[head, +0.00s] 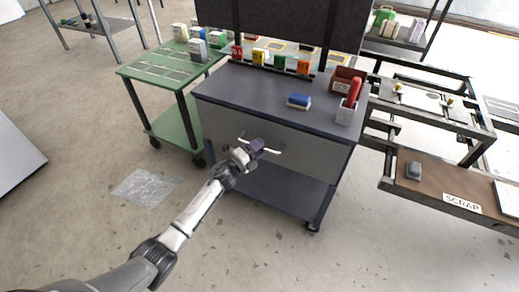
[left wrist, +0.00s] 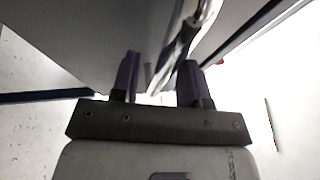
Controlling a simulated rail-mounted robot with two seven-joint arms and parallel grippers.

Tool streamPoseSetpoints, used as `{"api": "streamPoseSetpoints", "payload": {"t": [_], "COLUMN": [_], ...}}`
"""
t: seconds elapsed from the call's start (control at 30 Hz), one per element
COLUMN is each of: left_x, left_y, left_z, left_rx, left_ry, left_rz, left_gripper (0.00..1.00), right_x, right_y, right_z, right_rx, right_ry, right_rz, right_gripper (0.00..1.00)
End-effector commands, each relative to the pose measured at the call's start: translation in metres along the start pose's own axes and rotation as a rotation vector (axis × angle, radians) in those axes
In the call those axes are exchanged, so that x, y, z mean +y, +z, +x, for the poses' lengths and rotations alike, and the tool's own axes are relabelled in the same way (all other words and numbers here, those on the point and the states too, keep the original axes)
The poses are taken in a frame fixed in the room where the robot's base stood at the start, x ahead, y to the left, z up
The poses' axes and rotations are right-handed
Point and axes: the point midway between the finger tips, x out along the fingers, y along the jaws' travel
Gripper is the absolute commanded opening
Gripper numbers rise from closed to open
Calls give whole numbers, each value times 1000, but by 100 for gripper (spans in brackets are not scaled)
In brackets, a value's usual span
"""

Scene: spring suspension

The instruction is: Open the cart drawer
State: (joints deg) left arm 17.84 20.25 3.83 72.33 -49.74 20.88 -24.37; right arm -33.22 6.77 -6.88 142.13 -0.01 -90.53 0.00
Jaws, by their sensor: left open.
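The dark grey cart (head: 260,90) stands in the middle of the head view. Its grey drawer front (head: 308,150) sits under the top and looks flush with the cart body. A pale bar handle (head: 273,151) crosses the drawer front. My left gripper (head: 257,148) is at the handle, hiding its middle. In the left wrist view, the open purple fingers (left wrist: 158,78) are close to the drawer face, and the pale handle (left wrist: 188,45) runs toward the gap between them. I cannot tell whether they touch it. My right gripper is not in view.
On the cart top lie a blue-and-white block (head: 298,101), a holder with a red item (head: 347,108), and several small boxes at the back. A green cart (head: 165,75) stands left, a brown scrap bench (head: 440,180) right.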

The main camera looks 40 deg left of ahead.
Motion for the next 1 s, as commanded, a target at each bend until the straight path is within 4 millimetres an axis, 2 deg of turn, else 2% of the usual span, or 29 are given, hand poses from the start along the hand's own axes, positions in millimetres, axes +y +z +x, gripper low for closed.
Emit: {"api": "streamPoseSetpoints", "payload": {"t": [0.4,0.83,1.0], "left_x": [-1,-1,-1], "left_y": [0,0,0], "left_z": [6,5,5], "left_rx": [0,0,0], "left_ry": [0,-1,-1], "left_rz": [1,1,0], "left_gripper": [41,1,0], "right_x": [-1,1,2], "right_y": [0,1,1], "right_z": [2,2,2], "right_rx": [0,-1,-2], "right_ry": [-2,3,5], "right_rz": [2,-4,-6], "right_gripper": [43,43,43]}}
